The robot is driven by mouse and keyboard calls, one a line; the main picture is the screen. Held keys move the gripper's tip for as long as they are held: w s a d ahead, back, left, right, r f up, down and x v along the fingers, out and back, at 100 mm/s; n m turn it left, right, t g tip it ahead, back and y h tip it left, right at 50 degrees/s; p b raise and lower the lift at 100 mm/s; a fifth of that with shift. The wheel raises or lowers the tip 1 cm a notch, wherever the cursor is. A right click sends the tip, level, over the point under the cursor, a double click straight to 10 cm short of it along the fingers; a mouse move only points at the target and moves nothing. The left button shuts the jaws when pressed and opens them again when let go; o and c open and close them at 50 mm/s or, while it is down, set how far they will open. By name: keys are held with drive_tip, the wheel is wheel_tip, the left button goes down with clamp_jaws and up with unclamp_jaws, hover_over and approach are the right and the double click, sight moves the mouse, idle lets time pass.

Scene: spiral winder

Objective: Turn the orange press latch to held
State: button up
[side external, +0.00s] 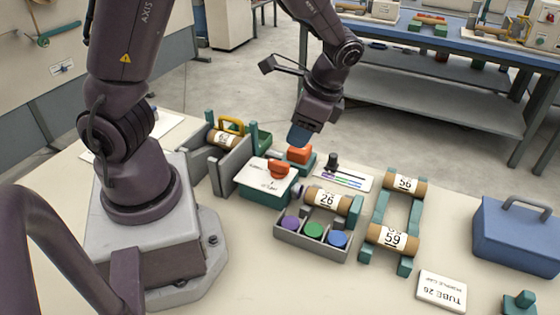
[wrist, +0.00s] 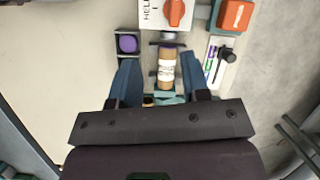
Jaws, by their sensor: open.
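The orange press latch (side external: 279,170) is a knob on a white-topped teal box (side external: 262,195). In the wrist view the orange knob (wrist: 175,12) is at the top edge, on a white plate (wrist: 152,14) with "HELD" lettering to its left. The knob's setting is too small to read surely. My gripper (side external: 300,136) points down near the box, in the air and apart from the knob. In the wrist view my gripper (wrist: 158,60) has its blue fingers spread wide, with nothing held between them.
A separate orange block (side external: 299,154) sits close behind the latch. Tube 26 (side external: 327,200) lies beside the box, above a tray of coloured caps (side external: 312,246). A black-knobbed slider panel (side external: 345,178) and a rack with tubes 56 and 59 (side external: 381,206) stand to the right.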

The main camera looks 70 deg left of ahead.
sight(280, 162)
drive_tip(key=a+f+m, duration=0.1)
drive_tip(key=f, duration=0.3)
drive_tip(key=s+a+f+m, duration=0.1)
drive_tip(key=a+f, duration=0.1)
drive_tip(key=f, duration=0.1)
drive_tip(key=s+a+f, duration=0.1)
drive_tip(key=a+f, duration=0.1)
drive_tip(key=f, duration=0.2)
drive_tip(key=shift+s+f+m, duration=0.15)
drive_tip(key=shift+f+m, duration=0.15)
drive_tip(key=shift+m, duration=0.1)
drive_tip(key=shift+a, duration=0.1)
clamp_jaws()
